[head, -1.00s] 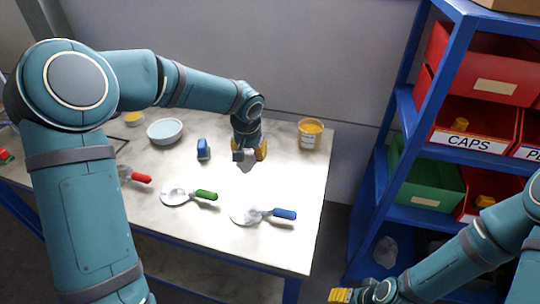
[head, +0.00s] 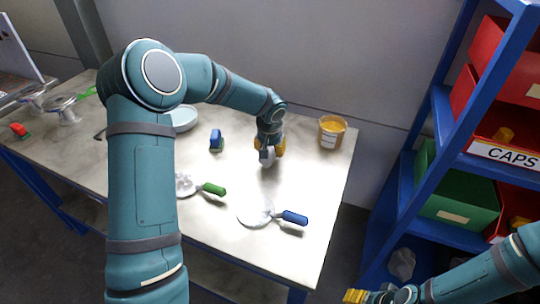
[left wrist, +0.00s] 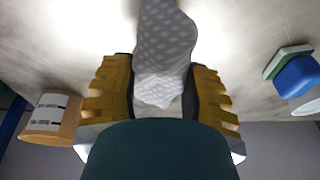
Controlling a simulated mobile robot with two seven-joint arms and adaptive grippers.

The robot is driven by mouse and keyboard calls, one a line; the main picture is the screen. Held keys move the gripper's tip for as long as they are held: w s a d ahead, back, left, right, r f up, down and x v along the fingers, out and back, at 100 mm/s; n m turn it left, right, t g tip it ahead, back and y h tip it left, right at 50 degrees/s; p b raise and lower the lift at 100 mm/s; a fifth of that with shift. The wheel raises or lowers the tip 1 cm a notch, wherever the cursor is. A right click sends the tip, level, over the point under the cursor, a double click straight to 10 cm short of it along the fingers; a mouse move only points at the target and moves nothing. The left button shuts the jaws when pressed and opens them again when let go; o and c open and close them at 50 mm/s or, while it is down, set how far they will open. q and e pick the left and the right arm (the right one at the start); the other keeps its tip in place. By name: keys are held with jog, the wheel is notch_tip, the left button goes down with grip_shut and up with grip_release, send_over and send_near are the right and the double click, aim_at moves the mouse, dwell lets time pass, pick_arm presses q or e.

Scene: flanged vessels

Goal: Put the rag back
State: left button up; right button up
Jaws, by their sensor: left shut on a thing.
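The rag is a pale grey-white cloth with light dots. In the left wrist view the rag (left wrist: 165,50) sits between the yellow fingers of my left gripper (left wrist: 163,88), which is shut on it. In the head view my left gripper (head: 268,150) is over the table's back right part, and the rag (head: 268,158) shows small below its fingers. I cannot tell whether the rag touches the table. My right gripper (head: 354,296) is at the bottom edge, away from the table; its fingers are too small to tell their state.
On the table (head: 315,190) stand a yellow-orange tub (head: 331,132), a blue brush (head: 216,140), a pale bowl (head: 183,118), and tools with green (head: 213,189) and blue handles (head: 294,217). The blue shelf (head: 440,110) holds red and green bins. Another grey-white crumpled thing (head: 402,263) lies low on the shelf.

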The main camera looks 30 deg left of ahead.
aim_at(270, 155)
pick_arm(q)
jog(key=shift+f, duration=1.45)
jog(key=shift+f+b, duration=0.15)
jog(key=shift+b, duration=0.25)
jog(key=o, duration=1)
jog(key=shift+r+p, duration=0.3)
jog(key=shift+p, duration=0.05)
jog(key=p+v, duration=0.1)
jog(key=v, duration=1)
jog(key=shift+s+r+p, duration=0.15)
jog(key=shift+r+p, duration=0.15)
jog(key=shift+r, duration=0.1)
